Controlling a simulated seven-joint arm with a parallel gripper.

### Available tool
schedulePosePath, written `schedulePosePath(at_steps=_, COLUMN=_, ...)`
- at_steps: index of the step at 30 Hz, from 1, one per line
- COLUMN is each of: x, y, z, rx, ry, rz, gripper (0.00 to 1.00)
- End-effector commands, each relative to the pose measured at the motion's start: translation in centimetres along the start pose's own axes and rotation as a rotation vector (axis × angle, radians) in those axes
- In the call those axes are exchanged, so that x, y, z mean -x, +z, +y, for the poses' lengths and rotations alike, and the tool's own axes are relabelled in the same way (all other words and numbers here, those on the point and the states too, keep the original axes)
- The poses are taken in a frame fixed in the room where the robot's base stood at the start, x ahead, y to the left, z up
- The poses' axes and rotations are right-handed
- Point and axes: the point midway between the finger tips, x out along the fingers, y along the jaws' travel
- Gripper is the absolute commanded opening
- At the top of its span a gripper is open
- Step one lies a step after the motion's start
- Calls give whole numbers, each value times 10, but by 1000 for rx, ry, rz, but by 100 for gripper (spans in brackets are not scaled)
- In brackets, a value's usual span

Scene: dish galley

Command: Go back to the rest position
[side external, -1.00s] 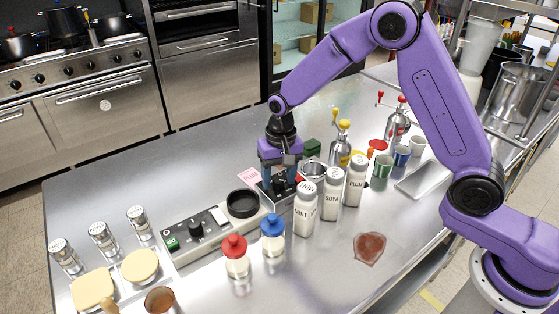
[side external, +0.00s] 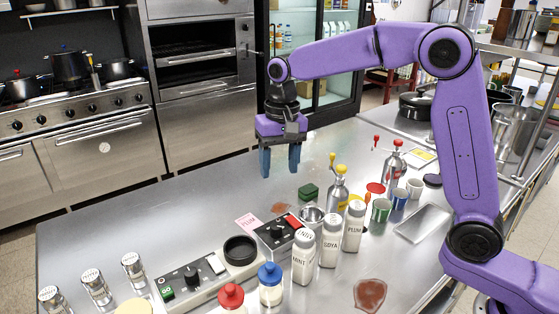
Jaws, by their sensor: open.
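My gripper (side external: 280,163) hangs in the air above the steel counter (side external: 190,215), its two blue fingers pointing down and apart. Nothing shows between them.
White bottles marked MINT (side external: 303,258), SOYA (side external: 330,240) and PLUM (side external: 354,228) stand right of the box. The counter's back left is clear.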

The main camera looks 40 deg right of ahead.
Motion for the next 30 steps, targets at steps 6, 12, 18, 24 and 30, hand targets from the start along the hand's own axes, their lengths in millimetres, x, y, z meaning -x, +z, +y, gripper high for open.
schedulePosePath(at_steps=6, x=6, y=0, z=0, rx=0, ry=0, rz=0, gripper=57)
schedulePosePath(at_steps=12, x=5, y=0, z=0, rx=1, ry=0, rz=0, gripper=57)
schedulePosePath(at_steps=18, x=5, y=14, z=2, rx=69, ry=2, rz=-1, gripper=57)
schedulePosePath(at_steps=24, x=3, y=50, z=12, rx=251, ry=5, rz=-1, gripper=57)
schedulePosePath(at_steps=30, x=-1, y=91, z=30, rx=444, ry=9, rz=-2, gripper=57)
